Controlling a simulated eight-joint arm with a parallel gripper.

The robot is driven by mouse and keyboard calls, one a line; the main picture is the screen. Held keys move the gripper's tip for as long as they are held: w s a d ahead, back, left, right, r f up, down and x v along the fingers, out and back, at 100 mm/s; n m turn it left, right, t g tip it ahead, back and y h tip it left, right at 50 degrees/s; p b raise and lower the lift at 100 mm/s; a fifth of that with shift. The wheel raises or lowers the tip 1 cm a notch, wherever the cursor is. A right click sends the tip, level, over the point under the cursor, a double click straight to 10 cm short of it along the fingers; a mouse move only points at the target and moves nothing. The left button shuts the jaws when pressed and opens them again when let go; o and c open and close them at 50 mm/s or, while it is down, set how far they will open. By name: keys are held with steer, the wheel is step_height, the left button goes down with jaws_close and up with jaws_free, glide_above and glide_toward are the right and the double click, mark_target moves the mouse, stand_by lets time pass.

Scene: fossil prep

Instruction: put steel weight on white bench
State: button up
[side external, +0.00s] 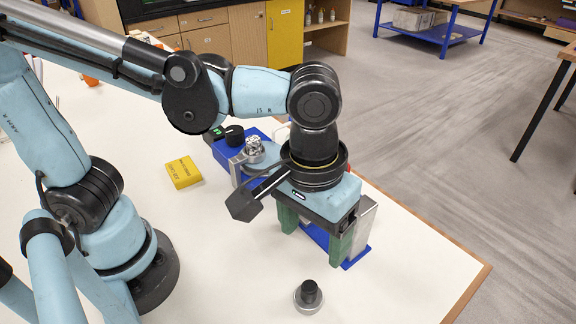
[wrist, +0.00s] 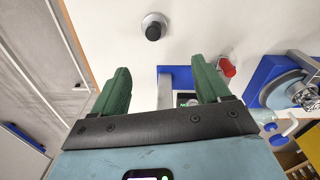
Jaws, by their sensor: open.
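The steel weight (side external: 309,298), a short steel disc with a black knob, stands upright on the white bench (side external: 215,270), near its front. In the wrist view the weight (wrist: 153,27) shows beyond the fingertips, apart from them. My gripper (side external: 314,238) points down over the blue-based stand, behind the weight in the side view. Its green fingers are apart, and nothing is seen held between them in the wrist view (wrist: 160,66).
A blue-based stand with a grey upright (side external: 365,222) is close beside and partly behind my fingers. A blue device (side external: 226,155) with a black knob stands behind, and a yellow box (side external: 183,172) lies left of it. The bench's wooden edge (side external: 467,292) is at right.

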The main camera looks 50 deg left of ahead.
steer(key=w+a+m+t, duration=0.1)
steer(key=w+a+t, duration=0.2)
steer(key=a, duration=0.7)
steer(key=w+a+t, duration=0.3)
steer(key=a, duration=0.7)
steer(key=shift+w+a+r+m+t, duration=0.15)
steer(key=shift+a+r+m+t, duration=0.15)
steer(key=shift+m+t, duration=0.1)
steer(key=o, duration=0.4)
steer(key=shift+a+r, duration=0.1)
steer(key=shift+a, duration=0.05)
steer(key=shift+o, duration=0.3)
steer(key=a+r+g, duration=0.3)
steer(key=a+r, duration=0.1)
steer(key=a, duration=0.3)
steer(key=shift+w+a+r+n+g+h, duration=0.2)
steer(key=shift+a+r+n+g+h, duration=0.1)
steer(key=shift+a+r+n, duration=0.1)
steer(key=s+a+r+g+h, duration=0.1)
steer(key=a+r+h, duration=0.2)
steer(key=a+r, duration=0.3)
steer(key=a+x, duration=0.1)
steer(key=x, duration=0.9)
steer(key=shift+s+f, duration=0.35)
steer(key=shift+f, duration=0.15)
